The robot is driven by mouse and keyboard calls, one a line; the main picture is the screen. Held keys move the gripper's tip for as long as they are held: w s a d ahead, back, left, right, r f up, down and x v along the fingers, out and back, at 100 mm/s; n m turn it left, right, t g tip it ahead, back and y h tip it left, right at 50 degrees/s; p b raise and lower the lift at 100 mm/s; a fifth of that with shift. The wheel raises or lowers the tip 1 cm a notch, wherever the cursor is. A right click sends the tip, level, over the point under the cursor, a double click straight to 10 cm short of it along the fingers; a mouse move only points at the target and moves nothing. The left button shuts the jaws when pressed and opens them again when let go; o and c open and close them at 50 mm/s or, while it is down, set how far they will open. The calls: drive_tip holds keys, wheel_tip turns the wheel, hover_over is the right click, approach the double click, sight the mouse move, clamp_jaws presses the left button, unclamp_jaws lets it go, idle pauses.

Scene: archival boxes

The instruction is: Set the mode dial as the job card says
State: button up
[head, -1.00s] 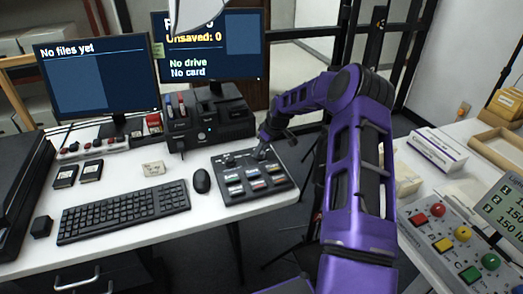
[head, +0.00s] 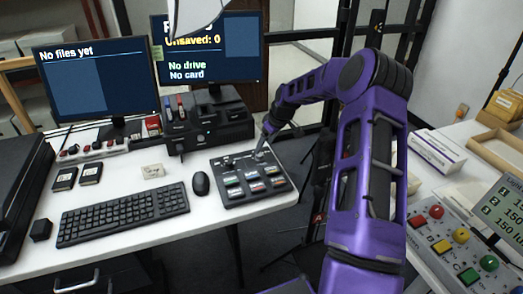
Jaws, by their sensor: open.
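A dark control panel (head: 236,194) lies on the white desk, right of the mouse. Several coloured, labelled buttons fill its front part, and small knobs sit along its back edge. My gripper (head: 262,153) is at the panel's back right, low over or at a small knob there. The jaws are small and dark in this view; they are open, and I cannot tell whether they touch the knob. The mode dial's setting is too small to read. A small cream card (head: 153,170) lies behind the keyboard; its writing is not legible, and I cannot tell whether it is the job card.
Two monitors (head: 95,82) stand at the back; one reads "No files yet". A black dock unit (head: 208,122), keyboard (head: 125,212) and mouse (head: 201,183) are left of the panel. A second table at right holds a button box (head: 440,240).

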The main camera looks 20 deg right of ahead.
drive_tip(key=v, duration=1.1)
drive_tip(key=shift+r+p, duration=0.4)
drive_tip(key=shift+s, duration=0.15)
